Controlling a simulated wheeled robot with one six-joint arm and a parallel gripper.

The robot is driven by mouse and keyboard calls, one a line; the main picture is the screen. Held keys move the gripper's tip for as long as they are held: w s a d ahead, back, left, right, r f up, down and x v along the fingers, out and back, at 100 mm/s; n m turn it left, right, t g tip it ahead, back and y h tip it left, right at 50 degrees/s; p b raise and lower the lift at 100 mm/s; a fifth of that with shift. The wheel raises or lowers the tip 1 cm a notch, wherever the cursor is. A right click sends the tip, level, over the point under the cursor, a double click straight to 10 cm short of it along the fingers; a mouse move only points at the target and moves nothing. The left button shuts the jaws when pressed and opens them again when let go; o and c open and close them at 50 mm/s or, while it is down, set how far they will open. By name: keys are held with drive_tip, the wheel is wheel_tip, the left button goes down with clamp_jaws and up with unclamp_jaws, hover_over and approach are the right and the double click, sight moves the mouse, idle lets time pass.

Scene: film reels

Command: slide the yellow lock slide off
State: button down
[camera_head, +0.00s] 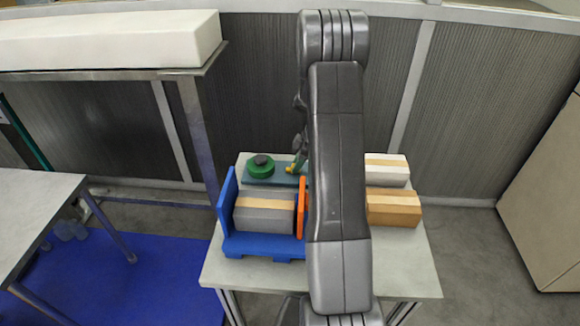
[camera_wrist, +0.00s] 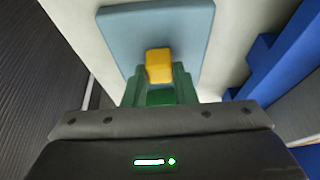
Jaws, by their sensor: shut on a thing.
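The yellow lock slide (camera_wrist: 159,64) is a small block between the green fingertips of my gripper (camera_wrist: 159,76) in the wrist view. My gripper is shut on it, over a blue-grey mat (camera_wrist: 120,32). In the head view the yellow slide (camera_head: 290,170) shows at the mat (camera_head: 272,180), just left of my arm, with my gripper (camera_head: 297,165) partly hidden. Whether the slide touches the mat is unclear. A blue stand (camera_head: 262,243) holds a grey, tan-banded block (camera_head: 262,217), with an orange plate (camera_head: 301,208) at its right, partly behind my arm.
A green round piece with a dark knob (camera_head: 260,167) sits at the mat's left end. Right of my arm are a white block (camera_head: 388,168) and an orange-brown block (camera_head: 393,206), both tan-banded. The pale table (camera_head: 400,262) is bare along its front. A grey table (camera_head: 35,205) stands left.

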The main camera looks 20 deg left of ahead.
drive_tip(key=shift+d, duration=0.15)
drive_tip(key=c, duration=1.2)
unclamp_jaws()
drive_tip(key=shift+d, duration=0.2)
drive_tip(key=shift+o, duration=0.2)
drive_tip(key=shift+w+r, duration=0.1)
drive_tip(key=b+v, duration=0.1)
drive_tip(key=v, duration=1.2)
drive_tip(key=shift+r, duration=0.3)
drive_tip(key=shift+f, duration=0.1)
drive_tip(key=x, duration=0.4)
drive_tip(key=p+x, duration=0.1)
drive_tip(key=x, duration=0.4)
drive_tip(key=p+x, duration=0.1)
drive_tip(key=x, duration=0.3)
drive_tip(key=shift+a+f, duration=0.2)
drive_tip(key=shift+a, duration=0.35)
drive_tip(key=shift+s+a+f, duration=0.1)
drive_tip(key=shift+s+a, duration=0.15)
drive_tip(key=shift+a, duration=0.15)
